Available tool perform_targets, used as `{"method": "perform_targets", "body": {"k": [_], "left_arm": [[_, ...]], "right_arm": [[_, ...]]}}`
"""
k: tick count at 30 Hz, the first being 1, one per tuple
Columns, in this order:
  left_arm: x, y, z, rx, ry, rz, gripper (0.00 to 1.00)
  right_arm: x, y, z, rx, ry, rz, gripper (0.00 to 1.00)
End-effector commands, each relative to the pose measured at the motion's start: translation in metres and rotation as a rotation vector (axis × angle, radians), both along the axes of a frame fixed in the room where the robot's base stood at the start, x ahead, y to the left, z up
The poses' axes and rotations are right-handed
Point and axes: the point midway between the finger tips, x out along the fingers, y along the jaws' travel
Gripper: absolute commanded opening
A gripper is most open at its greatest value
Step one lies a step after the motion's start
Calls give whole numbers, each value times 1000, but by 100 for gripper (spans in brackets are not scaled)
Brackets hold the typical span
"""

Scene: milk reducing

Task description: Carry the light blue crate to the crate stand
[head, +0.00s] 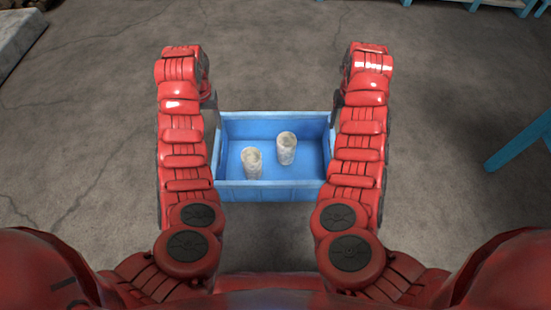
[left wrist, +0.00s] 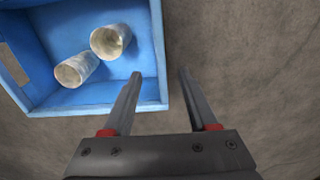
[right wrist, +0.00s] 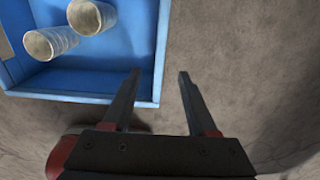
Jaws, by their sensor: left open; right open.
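The light blue crate (head: 275,191) is on the concrete floor between my two arms, upright, with two whitish cups (head: 252,162) (head: 286,148) inside. My left gripper (left wrist: 160,73) is open. In the left wrist view one finger overlaps the inside of the crate (left wrist: 158,45) and the other is over the floor, with the side wall between them. My right gripper (right wrist: 159,72) is open in the same way at the opposite side wall of the crate (right wrist: 160,40). Contact with the walls cannot be told. In the head view my arms largely hide both grippers.
A blue leg or beam (head: 515,145) of some structure stands at the right edge. More blue frame parts (head: 500,3) show at the top right. A pale slab (head: 18,38) lies at the top left. The cracked floor beyond the crate is clear.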

Motion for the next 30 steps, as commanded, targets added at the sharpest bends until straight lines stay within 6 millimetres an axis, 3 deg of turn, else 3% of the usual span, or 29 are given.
{"method": "perform_targets", "body": {"k": [18, 30], "left_arm": [[-1, -1, -119, 0, 3, -1, 59], [0, 0, -143, 0, 0, 0, 59]], "right_arm": [[-2, -1, -120, 2, 5, -2, 59], [-1, -1, -144, 0, 2, -2, 59]]}}
